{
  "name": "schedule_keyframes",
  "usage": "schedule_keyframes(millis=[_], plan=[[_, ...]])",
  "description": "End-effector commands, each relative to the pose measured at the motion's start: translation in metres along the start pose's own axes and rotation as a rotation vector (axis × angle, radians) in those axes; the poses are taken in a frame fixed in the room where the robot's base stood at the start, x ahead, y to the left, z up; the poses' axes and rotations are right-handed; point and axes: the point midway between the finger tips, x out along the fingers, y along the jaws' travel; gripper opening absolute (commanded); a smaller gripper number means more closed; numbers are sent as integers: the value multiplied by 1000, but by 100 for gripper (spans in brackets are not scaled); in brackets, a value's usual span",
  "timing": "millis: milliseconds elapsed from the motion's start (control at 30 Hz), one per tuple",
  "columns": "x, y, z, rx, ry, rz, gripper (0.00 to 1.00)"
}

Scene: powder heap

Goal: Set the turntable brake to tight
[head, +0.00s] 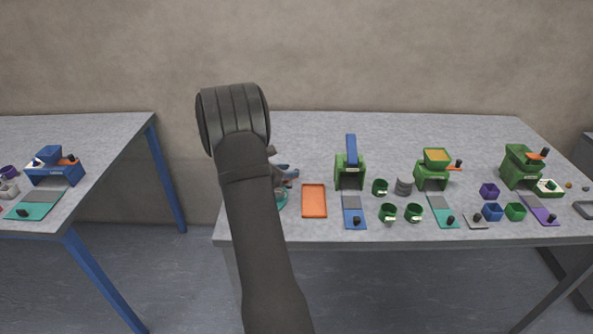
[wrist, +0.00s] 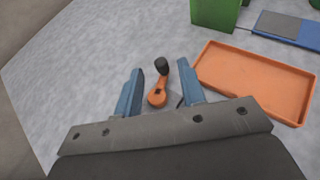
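An orange lever (wrist: 157,97) with a black knob (wrist: 161,65) lies between my fingers in the wrist view; it looks like the brake handle, but the frames do not confirm this. My gripper (wrist: 160,70) is open, with a blue finger on each side of the lever and visible gaps to both. In the head view my gripper (head: 288,170) is mostly hidden behind my own arm, above the table left of the orange tray. A sliver of a turquoise thing (head: 284,200) shows beside my arm there; I cannot tell whether it is the turntable. The brake's setting cannot be read.
The orange tray (head: 314,201) is close right of my gripper and also shows in the wrist view (wrist: 255,80). Green machines (head: 349,172), several green cups (head: 388,212) and coloured plates stand farther right. A second table (head: 100,130) is at left.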

Motion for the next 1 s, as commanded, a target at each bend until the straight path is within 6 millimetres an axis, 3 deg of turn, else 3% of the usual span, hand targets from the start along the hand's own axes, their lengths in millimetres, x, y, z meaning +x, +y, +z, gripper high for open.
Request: schedule_keyframes(millis=[100,233,633,667,833,1000], plan=[[22,-1,0,1,1,-3,37],[37,-1,0,0,0,-2,37],[45,0,0,0,0,0,37],[45,0,0,0,0,0,35],[45,0,0,0,0,0,2],[45,0,0,4,0,-8,0]])
